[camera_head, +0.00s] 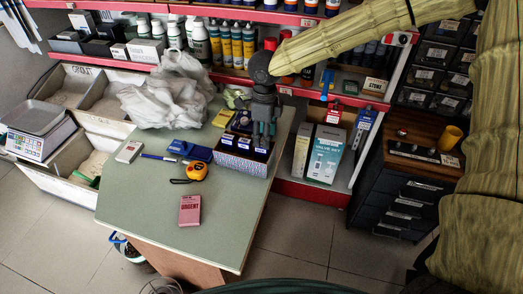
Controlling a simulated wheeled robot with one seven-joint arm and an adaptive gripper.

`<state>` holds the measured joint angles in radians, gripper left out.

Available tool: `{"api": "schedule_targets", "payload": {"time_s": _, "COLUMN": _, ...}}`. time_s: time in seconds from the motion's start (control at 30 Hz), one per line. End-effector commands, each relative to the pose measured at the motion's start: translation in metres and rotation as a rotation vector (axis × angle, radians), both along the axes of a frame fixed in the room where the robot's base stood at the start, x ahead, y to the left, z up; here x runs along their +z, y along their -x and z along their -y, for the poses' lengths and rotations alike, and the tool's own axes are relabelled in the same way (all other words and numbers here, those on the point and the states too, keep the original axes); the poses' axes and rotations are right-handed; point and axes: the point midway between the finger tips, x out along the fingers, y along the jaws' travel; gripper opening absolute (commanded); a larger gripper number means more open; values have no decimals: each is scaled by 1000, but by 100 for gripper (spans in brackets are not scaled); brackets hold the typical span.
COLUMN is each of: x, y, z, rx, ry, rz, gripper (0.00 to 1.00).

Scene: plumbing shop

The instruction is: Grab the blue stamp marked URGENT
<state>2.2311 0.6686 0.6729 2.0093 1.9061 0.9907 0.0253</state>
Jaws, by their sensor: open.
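My gripper (264,136) is open and points down over the right part of a patterned box (237,167) at the table's right edge. The box holds several dark upright items, which look like stamps, with blue-and-white labels (243,144). Their wording is too small to read, so I cannot tell which one is marked URGENT. My fingers partly hide the items at the back right, and I cannot tell whether they touch any. A pink flat box (190,210) printed URGENT lies near the table's front; it is not blue.
On the green table (150,205) lie a yellow tape measure (197,171), a blue object (199,153), a pen (158,157), a white box (129,151) and white plastic bags (165,95). Bottle shelves stand behind. The table's front left is clear.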

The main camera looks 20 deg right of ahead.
Motion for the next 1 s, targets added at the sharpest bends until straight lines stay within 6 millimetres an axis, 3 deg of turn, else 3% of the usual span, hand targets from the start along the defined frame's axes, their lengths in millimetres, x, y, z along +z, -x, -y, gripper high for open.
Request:
{"api": "schedule_targets", "payload": {"time_s": 0.27, "x": -17, "y": -1, "z": -4, "rx": 0, "ry": 0, "rz": 0, "gripper": 47}}
{"api": "schedule_targets", "payload": {"time_s": 0.53, "x": -50, "y": -2, "z": -8, "rx": -3, "ry": -1, "rz": -1, "gripper": 47}}
{"api": "schedule_targets", "payload": {"time_s": 0.8, "x": -55, "y": -2, "z": -8, "rx": -3, "ry": -1, "rz": 2, "gripper": 47}}
{"api": "schedule_targets", "payload": {"time_s": 1.0, "x": -55, "y": -2, "z": -8, "rx": -3, "ry": 0, "rz": 1, "gripper": 13}}
